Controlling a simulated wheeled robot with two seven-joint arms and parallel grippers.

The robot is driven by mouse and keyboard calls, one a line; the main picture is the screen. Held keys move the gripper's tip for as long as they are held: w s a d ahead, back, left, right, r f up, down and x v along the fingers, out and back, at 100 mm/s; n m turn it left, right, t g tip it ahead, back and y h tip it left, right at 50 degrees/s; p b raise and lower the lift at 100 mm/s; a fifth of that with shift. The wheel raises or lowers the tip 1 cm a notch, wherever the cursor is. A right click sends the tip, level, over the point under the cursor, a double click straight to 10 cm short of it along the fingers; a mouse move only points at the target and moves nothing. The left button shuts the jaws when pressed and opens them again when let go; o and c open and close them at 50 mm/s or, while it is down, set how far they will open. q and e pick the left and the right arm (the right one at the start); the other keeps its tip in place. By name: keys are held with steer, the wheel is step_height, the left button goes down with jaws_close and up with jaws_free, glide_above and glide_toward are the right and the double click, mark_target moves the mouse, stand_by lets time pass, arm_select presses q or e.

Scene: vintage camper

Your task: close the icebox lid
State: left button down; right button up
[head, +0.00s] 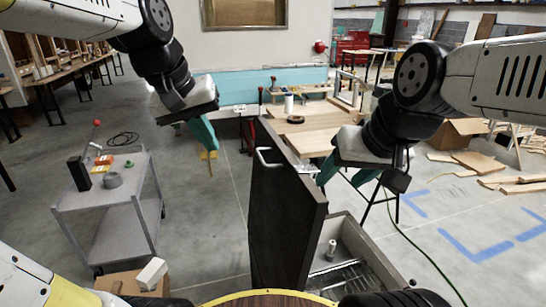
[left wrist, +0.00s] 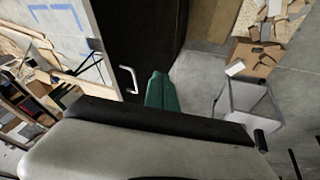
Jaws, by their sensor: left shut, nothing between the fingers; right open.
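The icebox lid (head: 285,225) is a dark panel standing upright, wide open, with a pale handle (head: 268,157) near its top on the left face. The open icebox (head: 375,255) lies to its right, with a wire rack and a small bottle inside. My left gripper (head: 212,150) is shut and empty, left of the lid and apart from it. In the left wrist view its teal fingers (left wrist: 163,90) are together, with the lid (left wrist: 138,35) and handle (left wrist: 128,79) beyond. My right gripper (head: 342,180) is open and empty, right of the lid's upper part and above the icebox.
A grey cart (head: 120,200) with several small items stands at the left. A wooden workbench (head: 310,125) is behind the lid. A green cable (head: 425,255) and loose boards lie on the floor at the right. The floor between cart and lid is mostly clear.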

arm_select(q)
steer(key=w+d+n+g, duration=0.25)
steer(key=w+d, duration=0.45)
steer(key=w, duration=0.6)
glide_toward(264, 165)
steer(key=shift+g+h, duration=0.35)
steer(key=shift+h, duration=0.05)
steer(key=x, duration=0.3)
steer(key=w+x, duration=0.1)
steer(key=x, duration=0.1)
steer(key=shift+d+f, duration=0.15)
steer(key=shift+d, duration=0.35)
steer(key=shift+w+d, duration=0.2)
steer(key=shift+d, duration=0.4)
steer(key=shift+w+d, duration=0.15)
steer(key=shift+d, duration=0.45)
steer(key=shift+w+d, duration=0.15)
steer(key=shift+d, duration=0.35)
